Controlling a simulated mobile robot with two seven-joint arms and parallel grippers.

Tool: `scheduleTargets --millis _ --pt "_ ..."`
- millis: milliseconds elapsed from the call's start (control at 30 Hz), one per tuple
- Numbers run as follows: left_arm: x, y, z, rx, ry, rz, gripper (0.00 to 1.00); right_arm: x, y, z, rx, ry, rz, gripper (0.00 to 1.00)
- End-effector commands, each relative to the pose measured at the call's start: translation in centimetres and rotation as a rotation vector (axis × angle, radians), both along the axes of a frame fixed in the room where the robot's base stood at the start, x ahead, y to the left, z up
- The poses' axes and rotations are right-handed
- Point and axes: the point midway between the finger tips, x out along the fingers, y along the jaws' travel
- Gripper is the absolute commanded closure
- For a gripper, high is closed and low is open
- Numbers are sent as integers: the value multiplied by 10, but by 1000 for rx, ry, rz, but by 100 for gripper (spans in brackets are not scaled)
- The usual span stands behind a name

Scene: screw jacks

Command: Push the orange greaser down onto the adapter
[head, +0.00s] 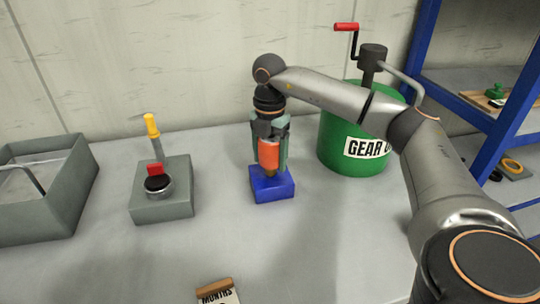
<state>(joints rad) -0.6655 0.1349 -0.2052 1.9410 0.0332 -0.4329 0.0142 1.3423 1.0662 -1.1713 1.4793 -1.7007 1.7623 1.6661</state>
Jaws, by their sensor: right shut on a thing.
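The orange greaser (268,153) stands upright over a blue block (272,188) near the middle of the table. My right gripper (269,160) comes down from above and is shut on the greaser, with a finger on each side. A brownish tip under the greaser meets the top of the blue block. The adapter itself cannot be made out; the greaser's lower end and the gripper hide that spot. My left gripper is not in view.
A grey block (162,203) with a yellow-handled tool (152,126) and a black round part stands to the left. A grey open bin (75,205) is at far left. A green gear oil drum (345,160) stands right of the gripper, close to my right arm. Blue shelving (500,125) is at right.

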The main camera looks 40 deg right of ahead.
Motion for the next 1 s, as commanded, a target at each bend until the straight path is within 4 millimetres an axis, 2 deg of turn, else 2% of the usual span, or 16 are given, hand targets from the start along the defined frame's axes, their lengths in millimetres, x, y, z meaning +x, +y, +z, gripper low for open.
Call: scheduleTargets --millis 300,333,533,567,933,1000 --pt "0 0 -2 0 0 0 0 0 0 -4 1 -2 0 100" --pt "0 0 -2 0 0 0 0 0 0 -4 1 -2 0 26" --pt "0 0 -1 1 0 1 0 0 0 -4 0 -1 0 3" --pt "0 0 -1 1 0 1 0 0 0 -4 0 -1 0 0" --pt "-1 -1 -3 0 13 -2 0 0 0 -4 0 1 0 0" --pt "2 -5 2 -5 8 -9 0 1 0 9 0 -3 0 0"
